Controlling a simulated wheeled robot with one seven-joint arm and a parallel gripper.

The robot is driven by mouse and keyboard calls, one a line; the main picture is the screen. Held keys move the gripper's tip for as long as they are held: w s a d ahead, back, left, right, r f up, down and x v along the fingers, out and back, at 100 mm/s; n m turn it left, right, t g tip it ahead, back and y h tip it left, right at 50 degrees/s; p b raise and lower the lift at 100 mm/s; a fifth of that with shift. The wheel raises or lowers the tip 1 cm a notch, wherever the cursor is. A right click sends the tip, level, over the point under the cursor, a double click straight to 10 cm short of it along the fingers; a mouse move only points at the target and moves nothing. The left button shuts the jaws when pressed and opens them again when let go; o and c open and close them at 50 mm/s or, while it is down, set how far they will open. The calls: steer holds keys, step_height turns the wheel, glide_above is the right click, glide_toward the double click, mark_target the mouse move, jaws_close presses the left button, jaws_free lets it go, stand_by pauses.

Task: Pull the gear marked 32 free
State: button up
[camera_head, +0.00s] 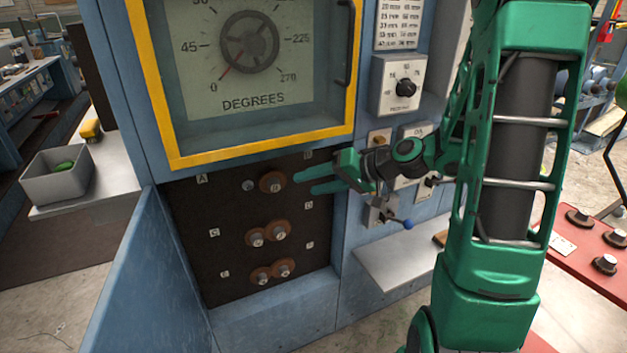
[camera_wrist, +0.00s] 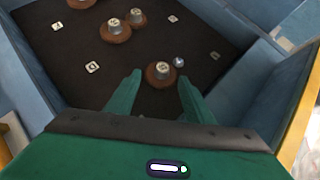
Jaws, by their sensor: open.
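Several brown gears with grey hubs sit on pegs on a dark panel (camera_head: 215,225) in a blue cabinet. The marks on the hubs are too small to read, so I cannot tell which is 32. A single gear (camera_head: 272,182) is in the top row, beside a bare peg (camera_head: 249,185); this gear also shows in the wrist view (camera_wrist: 161,75). My gripper (camera_head: 304,183) is open and empty, just right of the top gear in the head view. In the wrist view its fingertips (camera_wrist: 160,78) show on either side of that gear; contact cannot be told.
Gear pairs sit in the middle row (camera_head: 256,238) and bottom row (camera_head: 261,276). A blue door (camera_head: 150,275) stands open at left. A yellow-framed dial window (camera_head: 250,155) is above. A grey shelf (camera_head: 400,260) and a blue-knobbed lever (camera_head: 407,224) are at right.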

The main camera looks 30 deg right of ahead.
mark_target(277, 187)
steer(key=shift+t, duration=0.3)
steer(key=x, duration=1.1)
steer(key=shift+w+r, duration=0.25)
steer(key=shift+r, duration=0.1)
steer(key=shift+c, duration=0.6)
steer(key=shift+d, duration=0.1)
steer(key=c, duration=1)
